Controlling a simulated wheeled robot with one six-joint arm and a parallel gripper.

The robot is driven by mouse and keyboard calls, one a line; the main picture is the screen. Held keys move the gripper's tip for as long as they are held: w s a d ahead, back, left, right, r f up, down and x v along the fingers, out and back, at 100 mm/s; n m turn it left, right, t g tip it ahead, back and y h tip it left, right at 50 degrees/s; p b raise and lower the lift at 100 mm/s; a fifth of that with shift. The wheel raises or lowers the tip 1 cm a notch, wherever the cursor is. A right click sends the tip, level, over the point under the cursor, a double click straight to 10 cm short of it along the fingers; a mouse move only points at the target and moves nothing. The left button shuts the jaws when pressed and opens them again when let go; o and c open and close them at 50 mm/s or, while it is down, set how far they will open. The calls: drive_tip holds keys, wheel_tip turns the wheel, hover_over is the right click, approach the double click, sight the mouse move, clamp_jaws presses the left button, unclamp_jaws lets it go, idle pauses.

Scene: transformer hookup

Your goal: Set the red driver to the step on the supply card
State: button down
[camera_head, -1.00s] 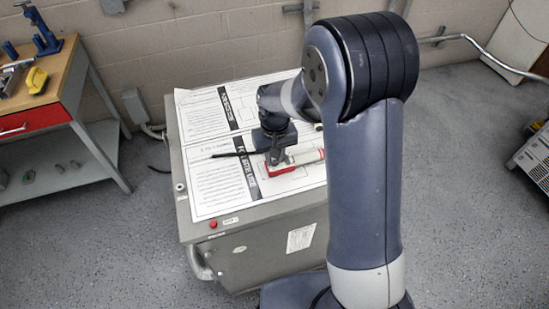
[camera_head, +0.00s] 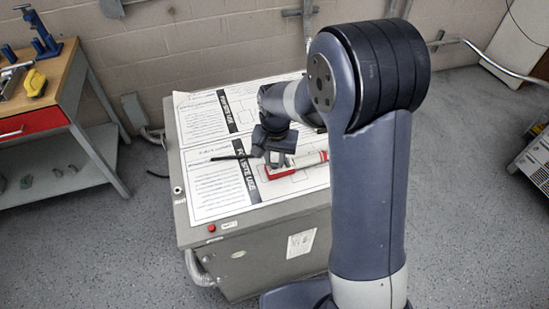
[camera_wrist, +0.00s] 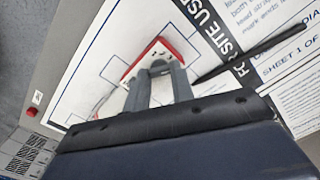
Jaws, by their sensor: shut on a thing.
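The red driver (camera_head: 274,185) is a red block with a pale top. It lies on a printed sheet (camera_head: 215,190) on top of a grey cabinet (camera_head: 270,245). In the wrist view the driver (camera_wrist: 160,46) shows its red edge and pale face just beyond my fingertips. My gripper (camera_head: 276,161) is over it, tilted; in the wrist view my gripper (camera_wrist: 157,70) has its fingertips together at the driver's pale face. The fingers hide part of the driver and exactly what they clasp. I cannot pick out a supply card or read a step mark.
A white cylinder with red bands (camera_head: 308,159) lies right of the driver. A thin black rod (camera_head: 233,156) lies to its left, also in the wrist view (camera_wrist: 255,50). A workbench (camera_head: 60,85) stands left, with open floor between.

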sight(275, 163)
drive_tip(key=c, duration=1.5)
unclamp_jaws()
wheel_tip(275, 163, up, 11)
drive_tip(key=shift+f+b, duration=0.1)
drive_tip(key=shift+b, duration=0.3)
wheel_tip(275, 163, down, 11)
drive_tip(key=shift+r+p, duration=0.1)
drive_tip(key=shift+p, duration=0.35)
drive_tip(key=shift+r, duration=0.1)
